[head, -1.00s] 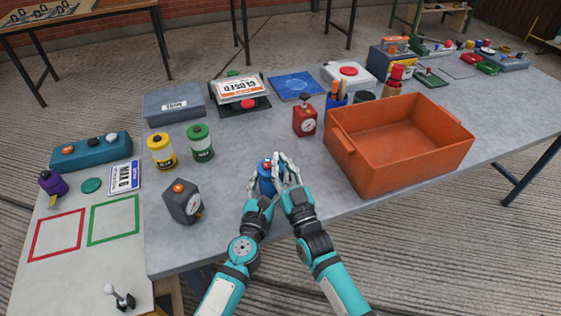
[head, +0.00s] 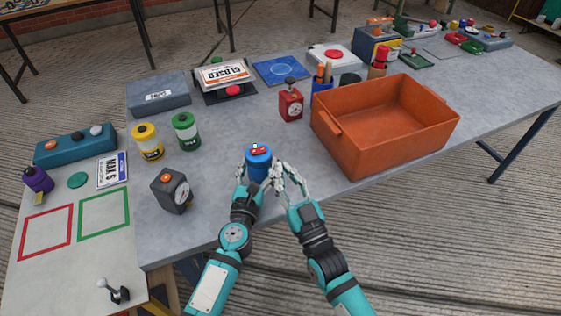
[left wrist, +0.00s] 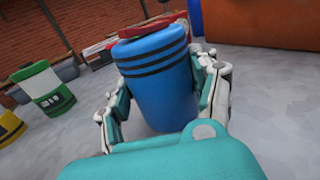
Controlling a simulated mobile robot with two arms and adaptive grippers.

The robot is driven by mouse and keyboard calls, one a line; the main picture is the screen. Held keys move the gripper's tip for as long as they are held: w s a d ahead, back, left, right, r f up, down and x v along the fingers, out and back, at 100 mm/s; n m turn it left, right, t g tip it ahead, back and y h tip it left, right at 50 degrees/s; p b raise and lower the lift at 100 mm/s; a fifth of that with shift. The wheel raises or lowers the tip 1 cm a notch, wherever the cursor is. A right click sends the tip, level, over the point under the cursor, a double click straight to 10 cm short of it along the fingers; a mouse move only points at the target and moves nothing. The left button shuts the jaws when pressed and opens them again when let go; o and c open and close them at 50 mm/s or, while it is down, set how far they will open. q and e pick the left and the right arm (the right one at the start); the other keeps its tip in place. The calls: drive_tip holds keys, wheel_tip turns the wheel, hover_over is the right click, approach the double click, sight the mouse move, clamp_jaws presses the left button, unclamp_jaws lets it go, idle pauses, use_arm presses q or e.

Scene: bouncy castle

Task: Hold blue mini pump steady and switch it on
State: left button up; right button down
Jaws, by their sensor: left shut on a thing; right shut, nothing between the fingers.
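The blue mini pump (head: 258,161) stands upright on the grey table, with a red part and a small white spot on its top. In the left wrist view the pump (left wrist: 160,85) shows dark bands around its blue body and a red top edge. My left gripper (head: 255,174) is shut on the pump's body, with fingers on both sides; the fingers (left wrist: 163,95) also show in the left wrist view. My right gripper (head: 284,172) is shut and empty, close to the pump's right side; I cannot tell whether it touches. The switch's position is too small to read.
An orange crate (head: 350,152) stands to the right. A dark box with a gauge (head: 171,192) is to the left. Yellow (head: 147,142) and green (head: 186,131) canisters and a red timer-like box (head: 290,103) stand behind. The table in front is clear.

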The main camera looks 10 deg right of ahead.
idle(0.3)
use_arm(q)
drive_tip(key=o, duration=1.6)
drive_tip(key=shift+o, duration=0.2)
